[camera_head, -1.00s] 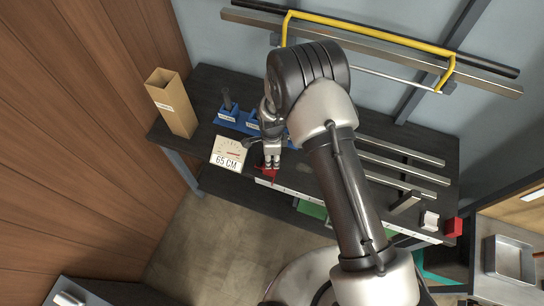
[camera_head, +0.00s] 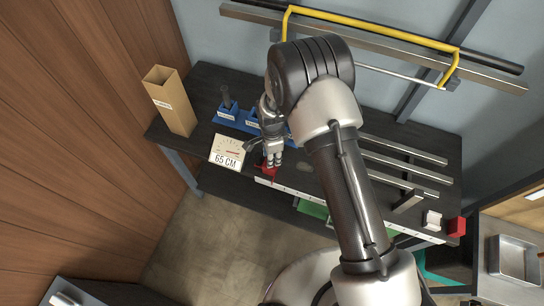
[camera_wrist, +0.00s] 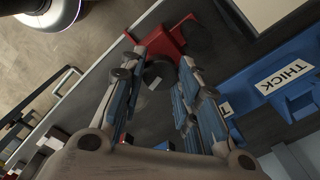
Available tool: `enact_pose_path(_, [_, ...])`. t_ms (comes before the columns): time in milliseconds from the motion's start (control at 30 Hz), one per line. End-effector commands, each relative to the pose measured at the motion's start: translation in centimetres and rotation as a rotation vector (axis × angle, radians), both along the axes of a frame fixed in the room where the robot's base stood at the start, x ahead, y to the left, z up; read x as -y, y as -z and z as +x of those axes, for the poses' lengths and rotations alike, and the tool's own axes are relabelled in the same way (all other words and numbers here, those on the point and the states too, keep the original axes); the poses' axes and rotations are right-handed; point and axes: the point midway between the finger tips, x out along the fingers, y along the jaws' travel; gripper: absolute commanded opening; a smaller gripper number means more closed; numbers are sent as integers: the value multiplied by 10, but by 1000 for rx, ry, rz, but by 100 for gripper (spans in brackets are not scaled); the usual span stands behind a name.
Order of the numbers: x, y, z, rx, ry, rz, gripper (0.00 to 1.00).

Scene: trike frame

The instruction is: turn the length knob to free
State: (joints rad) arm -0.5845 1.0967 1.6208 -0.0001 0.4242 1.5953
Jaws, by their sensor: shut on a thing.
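The length stop is a red block (camera_wrist: 168,40) on the rail along the bench's front edge; in the head view it shows as a small red patch (camera_head: 266,173) just below my fingers. A dark round knob (camera_wrist: 159,75) with a pale mark sits beside the red block, between my fingers in the wrist view. My gripper (camera_wrist: 161,61) is shut on this knob, with a finger on either side; it also shows in the head view (camera_head: 271,160), pointing down. The knob is hidden in the head view, and its setting cannot be read.
A card reading "65 CM" (camera_head: 227,152) lies left of my gripper. Blue labelled holders (camera_head: 236,117) stand behind, one marked THICK (camera_wrist: 289,78) close by. A cardboard box (camera_head: 172,100) stands at the bench's left end. Metal bars (camera_head: 400,160) lie to the right.

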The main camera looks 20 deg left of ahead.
Motion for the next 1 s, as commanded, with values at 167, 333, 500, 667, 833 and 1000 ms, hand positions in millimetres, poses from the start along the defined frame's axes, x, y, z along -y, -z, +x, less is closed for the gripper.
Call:
enact_pose_path(167, [0, 2, 0, 2, -166, 1, 6])
enact_pose_path(333, [0, 2, 0, 1, -329, 1, 6])
enact_pose_path(500, [0, 2, 0, 0, -491, 0, 6])
enact_pose_path(667, [0, 2, 0, 1, -642, 1, 6])
enact_pose_path(833, [0, 2, 0, 0, -804, 0, 6])
enact_pose_path(1000, [0, 1, 0, 0, -965, 0, 6])
